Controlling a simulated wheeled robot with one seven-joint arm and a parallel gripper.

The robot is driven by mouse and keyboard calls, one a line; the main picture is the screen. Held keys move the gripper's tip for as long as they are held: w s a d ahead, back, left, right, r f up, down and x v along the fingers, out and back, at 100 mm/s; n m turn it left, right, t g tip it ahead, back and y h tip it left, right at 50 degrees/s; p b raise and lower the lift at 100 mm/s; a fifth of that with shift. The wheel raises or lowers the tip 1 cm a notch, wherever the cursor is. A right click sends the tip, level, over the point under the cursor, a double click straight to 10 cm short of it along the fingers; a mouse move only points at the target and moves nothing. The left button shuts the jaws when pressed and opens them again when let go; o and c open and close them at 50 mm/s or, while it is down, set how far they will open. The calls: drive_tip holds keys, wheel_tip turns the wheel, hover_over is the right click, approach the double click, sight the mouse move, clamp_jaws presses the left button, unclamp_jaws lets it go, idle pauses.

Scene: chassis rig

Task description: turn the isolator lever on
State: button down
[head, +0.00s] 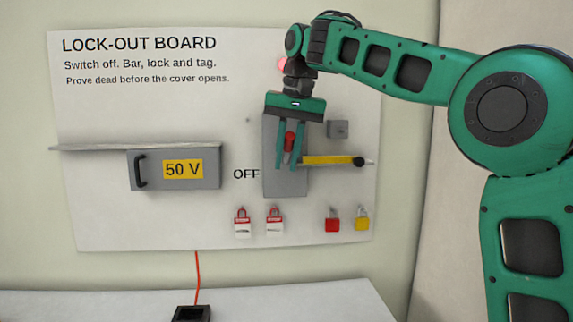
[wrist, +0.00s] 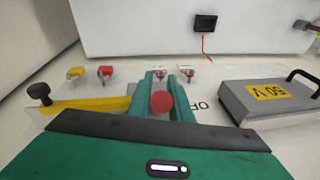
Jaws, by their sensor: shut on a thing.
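The isolator is a grey box (head: 271,183) on the board, with the word OFF to its left. Its red lever (head: 289,142) shows between the fingers of my gripper (head: 289,160). My gripper points down the board and is shut on the lever. In the wrist view the lever's round red end (wrist: 161,103) sits between the two green fingers (wrist: 162,88). A yellow bar (head: 328,160) with a black knob lies across the right side of the isolator box. The fingers and palm hide part of the box and the lever's base.
A grey cover marked 50 V (head: 205,183) with a black handle is left of the isolator. A shelf edge (head: 100,148) runs above it. Padlocks and tags (head: 274,222) hang below. A small grey block (head: 338,129) is right of my gripper. A black device (head: 190,313) stands on the bench.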

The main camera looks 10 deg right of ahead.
drive_tip(key=shift+w+d, duration=0.1)
idle(0.4)
drive_tip(key=c, duration=1.6)
unclamp_jaws()
drive_tip(key=shift+r, duration=0.25)
drive_tip(key=shift+v, duration=3.45)
